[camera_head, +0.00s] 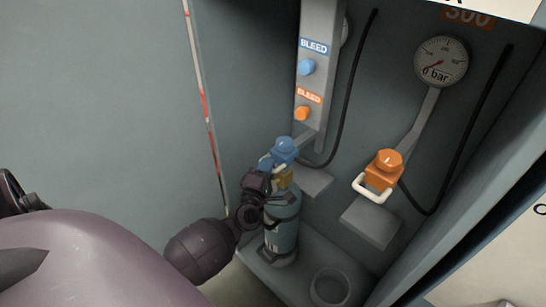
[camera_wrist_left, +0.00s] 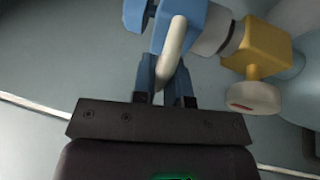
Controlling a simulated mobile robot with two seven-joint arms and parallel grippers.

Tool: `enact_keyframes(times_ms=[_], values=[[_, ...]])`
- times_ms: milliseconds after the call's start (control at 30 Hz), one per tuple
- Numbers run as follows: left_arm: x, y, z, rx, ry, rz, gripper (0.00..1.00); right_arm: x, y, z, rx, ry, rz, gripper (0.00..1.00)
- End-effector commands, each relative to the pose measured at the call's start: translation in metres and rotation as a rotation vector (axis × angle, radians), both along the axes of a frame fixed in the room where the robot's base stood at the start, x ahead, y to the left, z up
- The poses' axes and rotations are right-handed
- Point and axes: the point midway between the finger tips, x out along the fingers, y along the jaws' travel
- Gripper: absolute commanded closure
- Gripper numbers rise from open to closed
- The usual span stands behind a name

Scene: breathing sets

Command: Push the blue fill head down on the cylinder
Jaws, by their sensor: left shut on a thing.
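The blue fill head (camera_head: 284,148) is directly above the brass valve (camera_head: 286,180) of the upright teal cylinder (camera_head: 283,232). In the left wrist view the blue fill head (camera_wrist_left: 204,25) has a pale curved handle (camera_wrist_left: 174,48), and a grey collar lies between it and the brass valve (camera_wrist_left: 264,50). They look in line; whether they are fully seated I cannot tell. My left gripper (camera_head: 266,164) comes in from the left, and its fingers (camera_wrist_left: 166,80) are shut on the handle. My right gripper is not in view.
An orange fill head (camera_head: 385,168) with a white handle rests above a grey ledge (camera_head: 370,222) to the right. An empty ring holder (camera_head: 330,287) is beside the cylinder. Black hoses, a gauge (camera_head: 441,61) and the bleed-knob panel (camera_head: 318,75) line the back wall.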

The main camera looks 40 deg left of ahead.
Motion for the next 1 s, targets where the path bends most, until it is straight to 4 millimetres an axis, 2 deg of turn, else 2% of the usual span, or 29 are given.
enact_keyframes(times_ms=[33, 467, 500, 633, 1000], values=[[-0.0013, -0.0006, -0.0112, -0.001, 0.009, -0.001, 1.00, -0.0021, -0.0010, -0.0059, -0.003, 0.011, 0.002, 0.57], [-0.0007, -0.0012, -0.0128, -0.002, 0.007, -0.003, 1.00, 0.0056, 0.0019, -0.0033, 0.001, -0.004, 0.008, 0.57], [-0.0008, -0.0012, -0.0129, -0.002, 0.008, -0.004, 0.80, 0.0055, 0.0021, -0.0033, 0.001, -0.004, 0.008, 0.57], [-0.0007, -0.0009, -0.0122, -0.001, 0.006, -0.002, 0.62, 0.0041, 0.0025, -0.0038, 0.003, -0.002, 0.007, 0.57], [-0.0061, -0.0021, -0.0111, 0.000, 0.002, -0.001, 0.62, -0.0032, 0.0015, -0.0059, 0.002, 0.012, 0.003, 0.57]])
